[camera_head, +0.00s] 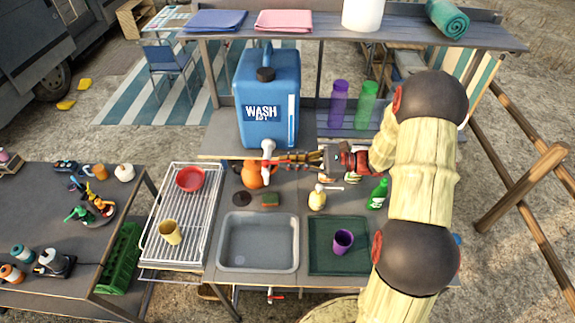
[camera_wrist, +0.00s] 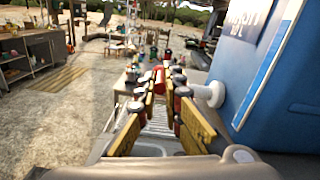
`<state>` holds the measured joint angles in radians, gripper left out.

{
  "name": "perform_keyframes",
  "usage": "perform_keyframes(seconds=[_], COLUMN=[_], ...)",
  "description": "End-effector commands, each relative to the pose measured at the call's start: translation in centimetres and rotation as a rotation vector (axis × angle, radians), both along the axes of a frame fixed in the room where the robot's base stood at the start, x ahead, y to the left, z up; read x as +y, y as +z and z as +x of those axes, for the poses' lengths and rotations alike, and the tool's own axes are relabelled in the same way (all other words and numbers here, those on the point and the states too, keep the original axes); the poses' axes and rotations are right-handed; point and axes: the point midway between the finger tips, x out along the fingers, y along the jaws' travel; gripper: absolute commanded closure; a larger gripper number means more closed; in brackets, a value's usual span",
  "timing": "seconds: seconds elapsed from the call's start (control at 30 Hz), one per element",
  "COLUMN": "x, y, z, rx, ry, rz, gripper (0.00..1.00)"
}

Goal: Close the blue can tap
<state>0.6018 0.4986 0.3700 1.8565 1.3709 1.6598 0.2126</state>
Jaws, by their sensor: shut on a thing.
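The blue wash can (camera_head: 266,92) stands at the back of the sink counter, with a black cap on top and a white tap (camera_head: 268,150) low on its front. The tap's handle position is hard to make out.
An orange round thing (camera_head: 258,175) sits below the tap. A soap bottle (camera_head: 317,197) and a green bottle (camera_head: 378,194) stand on the counter near my arm. A wire rack (camera_head: 165,250) is at left. A shelf (camera_head: 330,30) runs above the can.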

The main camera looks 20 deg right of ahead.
Motion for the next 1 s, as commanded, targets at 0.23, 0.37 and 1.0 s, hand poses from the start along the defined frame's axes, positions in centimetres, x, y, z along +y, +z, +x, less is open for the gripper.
perform_keyframes(seconds=[0.23, 0.37, 1.0], x=[-0.09, -0.09, -0.26], y=[0.05, 0.07, 0.02], z=[0.14, 0.16, 0.05], rx=[0.0, 0.0, 0.0], ry=[0.012, 0.012, 0.011], rz=[-0.001, -0.002, -0.001], gripper=[1.0, 0.91, 0.73])
